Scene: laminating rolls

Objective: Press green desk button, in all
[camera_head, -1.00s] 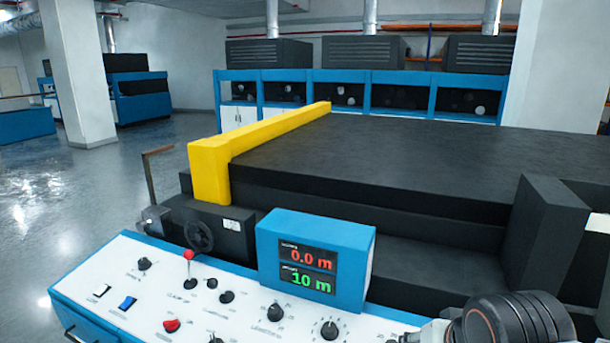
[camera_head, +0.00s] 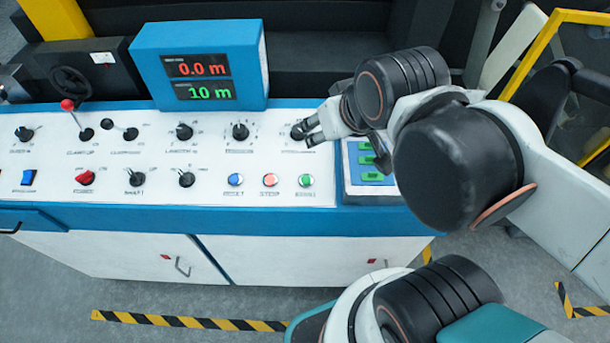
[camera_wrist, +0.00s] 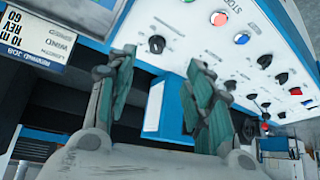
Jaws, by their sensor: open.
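The green button (camera_head: 305,180) sits at the right end of a row of three round buttons on the white face of the blue-edged desk (camera_head: 60,215). A red STOP button (camera_head: 270,180) and a blue RESET button (camera_head: 236,180) are to its left. My gripper (camera_head: 308,131) is open and empty, above the green button in the head view and apart from it, close to a black knob. In the wrist view both fingers of my gripper (camera_wrist: 162,70) are spread. The red button (camera_wrist: 218,18) and blue button (camera_wrist: 241,39) show there; I cannot make out the green one.
Black knobs (camera_head: 184,131) and a red-topped lever (camera_head: 68,105) stand up from the desk. A blue display box (camera_head: 240,60) rises behind them. A small panel with green keys (camera_head: 372,176) is just right of the buttons. Open floor (camera_head: 75,290) lies in front.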

